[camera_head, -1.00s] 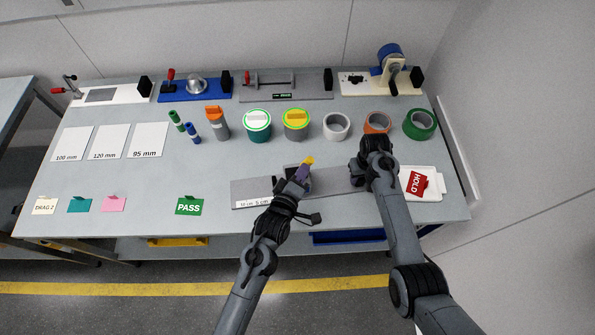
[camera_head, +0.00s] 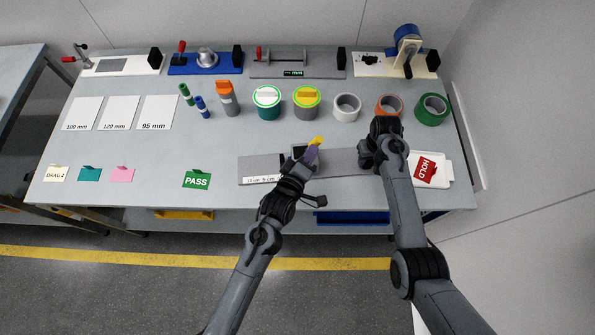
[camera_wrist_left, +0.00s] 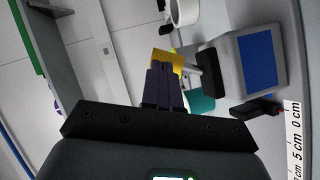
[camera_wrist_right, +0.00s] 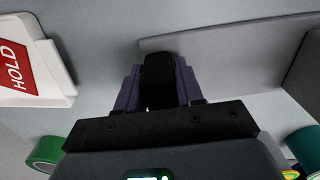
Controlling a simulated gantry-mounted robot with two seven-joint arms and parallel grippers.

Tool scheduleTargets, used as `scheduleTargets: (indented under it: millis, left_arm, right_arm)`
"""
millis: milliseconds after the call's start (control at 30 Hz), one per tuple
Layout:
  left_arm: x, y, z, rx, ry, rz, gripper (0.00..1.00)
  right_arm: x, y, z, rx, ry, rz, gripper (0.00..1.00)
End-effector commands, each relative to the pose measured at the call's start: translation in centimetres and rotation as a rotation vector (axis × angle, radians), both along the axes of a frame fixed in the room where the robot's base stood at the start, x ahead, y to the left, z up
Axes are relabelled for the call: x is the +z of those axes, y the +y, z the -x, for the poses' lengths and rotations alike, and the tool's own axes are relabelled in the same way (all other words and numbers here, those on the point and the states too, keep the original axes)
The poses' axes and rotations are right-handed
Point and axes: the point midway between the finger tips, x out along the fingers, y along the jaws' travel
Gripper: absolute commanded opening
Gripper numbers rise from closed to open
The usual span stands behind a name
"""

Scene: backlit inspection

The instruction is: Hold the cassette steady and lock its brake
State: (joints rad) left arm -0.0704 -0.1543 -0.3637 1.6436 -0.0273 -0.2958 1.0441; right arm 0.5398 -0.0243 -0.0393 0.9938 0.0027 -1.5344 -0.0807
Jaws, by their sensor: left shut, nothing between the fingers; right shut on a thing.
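A long grey fixture (camera_head: 345,162) lies at the table's front, with a centimetre scale strip (camera_wrist_left: 295,125) at its left end. A grey block with a blue face (camera_wrist_left: 258,58) shows beside my left fingers in the left wrist view; I cannot tell if it is the cassette. A yellow piece (camera_wrist_left: 168,60), seemingly a lever end, is at the tips of my left gripper (camera_head: 312,153), by a pale rod and black block (camera_wrist_left: 207,76). The left fingers are shut and empty. My right gripper (camera_wrist_right: 158,80) is shut on a black upright piece (camera_wrist_right: 157,82) beside the fixture's grey plate.
A red HOLD card (camera_head: 424,170) sits on a white tray (camera_head: 447,172) right of my right gripper. A green PASS card (camera_head: 197,180) stands left. Tape rolls (camera_head: 347,107) and canisters (camera_head: 267,102) line the middle, with several fixtures behind.

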Motion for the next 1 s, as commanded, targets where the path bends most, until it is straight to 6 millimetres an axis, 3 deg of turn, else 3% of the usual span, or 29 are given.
scheduleTargets:
  millis: [600,1000]
  left_arm:
    - [3.0,4.1,9.6,-0.001,0.001,0.000,0.00]
    - [3.5,4.8,11.3,-0.001,0.000,0.000,0.00]
  right_arm:
    - [-0.2,0.0,0.1,0.000,0.003,0.000,0.00]
    - [-0.2,0.0,0.1,0.000,0.003,0.000,0.00]
